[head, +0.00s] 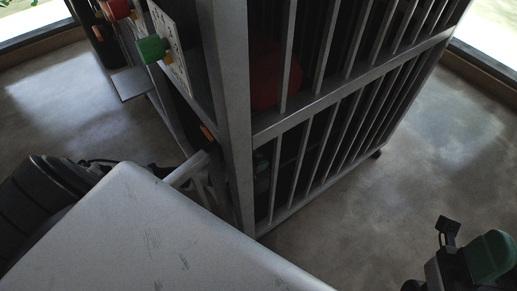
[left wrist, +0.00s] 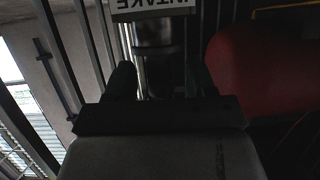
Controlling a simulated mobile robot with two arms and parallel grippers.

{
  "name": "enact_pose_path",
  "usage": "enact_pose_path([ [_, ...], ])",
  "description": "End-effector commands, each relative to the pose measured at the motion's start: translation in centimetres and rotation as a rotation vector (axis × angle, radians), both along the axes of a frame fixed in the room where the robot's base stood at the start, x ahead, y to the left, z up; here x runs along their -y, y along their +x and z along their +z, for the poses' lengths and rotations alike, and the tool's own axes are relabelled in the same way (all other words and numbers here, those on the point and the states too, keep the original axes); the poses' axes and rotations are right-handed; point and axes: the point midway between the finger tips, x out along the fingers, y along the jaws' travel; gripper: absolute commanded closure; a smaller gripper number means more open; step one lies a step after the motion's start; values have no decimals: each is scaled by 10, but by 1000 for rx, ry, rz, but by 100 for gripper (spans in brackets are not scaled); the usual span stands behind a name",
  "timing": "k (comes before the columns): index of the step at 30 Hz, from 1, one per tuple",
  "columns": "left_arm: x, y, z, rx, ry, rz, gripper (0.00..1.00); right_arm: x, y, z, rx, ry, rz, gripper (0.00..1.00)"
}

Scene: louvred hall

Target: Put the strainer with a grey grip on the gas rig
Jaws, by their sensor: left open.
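A grey slatted metal frame (head: 236,110), which looks like the gas rig, stands in the middle of the head view, with a rounded red body (head: 275,75) behind its bars. The red body also shows at the right of the left wrist view (left wrist: 265,75). My left gripper (left wrist: 160,75) is open in the left wrist view, its two dark fingers apart. Beyond and between them is a dark, shiny metal cylinder (left wrist: 153,40); I cannot tell whether it is the strainer or whether the fingers touch it. No grey grip can be made out.
A white plate (left wrist: 150,8) lettered "INTAKE", upside down, is above the cylinder. Green (head: 152,49) and red (head: 118,9) knobs stick out from the frame's left side. Bars crowd around my left gripper.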

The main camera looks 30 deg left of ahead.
Motion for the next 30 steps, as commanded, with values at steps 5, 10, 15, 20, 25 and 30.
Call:
enact_pose_path([
  [5, 2, 6, -2, 0, 0, 1, 45, 0, -1, -1, 4, 1, 1, 57],
  [10, 2, 6, -2, 0, 1, 1, 45, 0, -1, -1, 4, 1, 1, 57],
  [15, 2, 6, -2, 0, 0, 1, 45, 0, -1, 0, 4, 1, 1, 57],
  [20, 2, 6, -2, 0, 1, 1, 45, 0, -1, 2, 4, 1, 1, 57],
  [25, 2, 6, -2, 0, 1, 1, 55, 0, -1, 2, 4, 1, 1, 57],
  [30, 2, 6, -2, 0, 1, 1, 81, 0, 0, 2, 4, 1, 1, 57],
])
